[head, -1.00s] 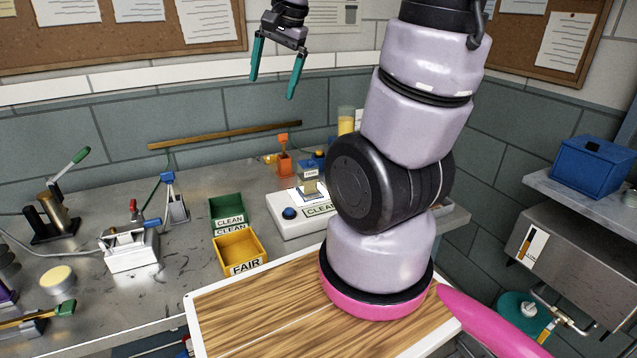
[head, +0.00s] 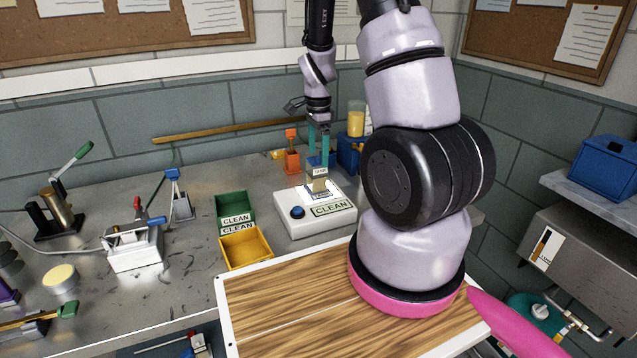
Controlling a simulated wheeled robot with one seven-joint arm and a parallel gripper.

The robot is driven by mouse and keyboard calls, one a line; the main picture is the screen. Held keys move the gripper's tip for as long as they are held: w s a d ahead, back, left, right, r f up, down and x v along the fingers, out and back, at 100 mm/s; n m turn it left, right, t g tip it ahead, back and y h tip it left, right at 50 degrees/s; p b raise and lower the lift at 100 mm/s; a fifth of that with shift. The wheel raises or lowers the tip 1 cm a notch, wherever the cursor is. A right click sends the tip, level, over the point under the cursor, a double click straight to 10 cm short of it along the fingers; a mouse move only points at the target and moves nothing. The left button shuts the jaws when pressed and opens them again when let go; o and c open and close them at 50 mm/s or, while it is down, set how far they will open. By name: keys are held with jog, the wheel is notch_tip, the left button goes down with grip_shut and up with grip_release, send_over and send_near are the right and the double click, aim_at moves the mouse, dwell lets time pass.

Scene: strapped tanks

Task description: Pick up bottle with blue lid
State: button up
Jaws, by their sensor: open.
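A small item with a blue top (head: 317,161) and a pale label below it stands behind the white scale-like device. It may be the bottle with the blue lid, but it is small and partly hidden by my fingers, so I cannot make out a bottle shape. My gripper (head: 319,152) points down with its two green fingers apart. The fingertips overlap the blue top in the picture. I cannot tell whether they are around it, above it or in front of it.
The white device (head: 335,222) with a blue knob stands just in front. An orange item (head: 292,160) is left of the fingers, and a blue block (head: 349,152) and a yellow-filled container (head: 356,122) are right. Green (head: 233,205) and yellow (head: 243,262) bins sit left.

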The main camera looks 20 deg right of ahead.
aim_at(317, 170)
jog(key=f, duration=0.6)
jog(key=shift+w+a+f, duration=0.2)
jog(key=shift+f, duration=0.05)
jog(key=shift+c, duration=0.3)
grip_shut()
